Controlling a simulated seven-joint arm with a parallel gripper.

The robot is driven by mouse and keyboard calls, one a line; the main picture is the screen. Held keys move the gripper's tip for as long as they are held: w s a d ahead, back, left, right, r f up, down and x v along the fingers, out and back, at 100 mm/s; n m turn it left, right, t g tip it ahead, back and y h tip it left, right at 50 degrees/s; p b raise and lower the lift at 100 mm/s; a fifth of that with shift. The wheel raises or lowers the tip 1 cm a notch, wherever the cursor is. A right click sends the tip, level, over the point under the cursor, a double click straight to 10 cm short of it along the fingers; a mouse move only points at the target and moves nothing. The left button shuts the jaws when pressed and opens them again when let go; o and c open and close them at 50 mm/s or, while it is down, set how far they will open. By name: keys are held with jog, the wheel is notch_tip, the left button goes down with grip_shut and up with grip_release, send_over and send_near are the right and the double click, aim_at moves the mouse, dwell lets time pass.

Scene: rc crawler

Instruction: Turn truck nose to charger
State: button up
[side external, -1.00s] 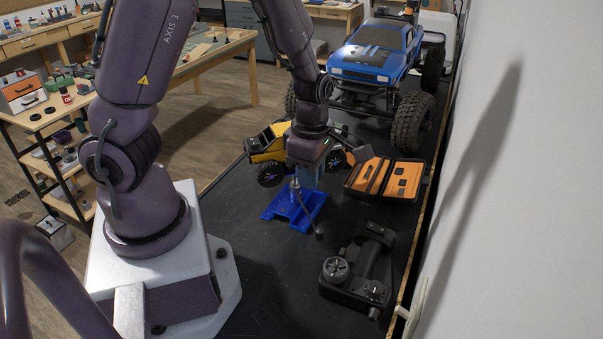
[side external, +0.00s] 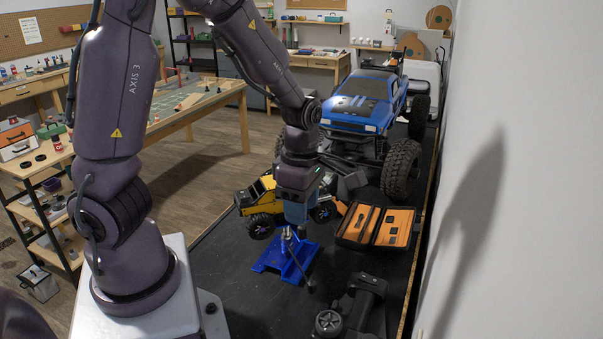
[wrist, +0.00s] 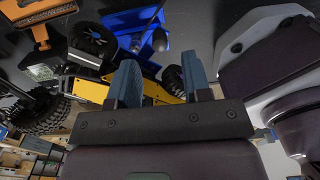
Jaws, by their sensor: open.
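A small yellow crawler truck (side external: 257,202) with black tyres stands on the dark bench top, partly hidden behind my gripper (side external: 295,214). The gripper points down beside the truck, above a blue stand (side external: 268,262). In the wrist view my gripper's two blue-grey fingers (wrist: 160,76) are apart, with the truck's yellow body (wrist: 88,88) behind them. I cannot tell whether the fingers touch it. A larger blue truck (side external: 365,105) stands farther back, its nose toward the side camera. I cannot tell which thing is the charger.
An open black case with orange lining (side external: 378,226) lies right of my gripper. A black handheld transmitter (side external: 362,308) lies nearer the side camera. A white wall (side external: 520,200) bounds the right side.

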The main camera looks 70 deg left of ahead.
notch_tip(320, 180, up, 8)
jog(key=shift+r, duration=0.2)
jog(key=shift+c, duration=0.3)
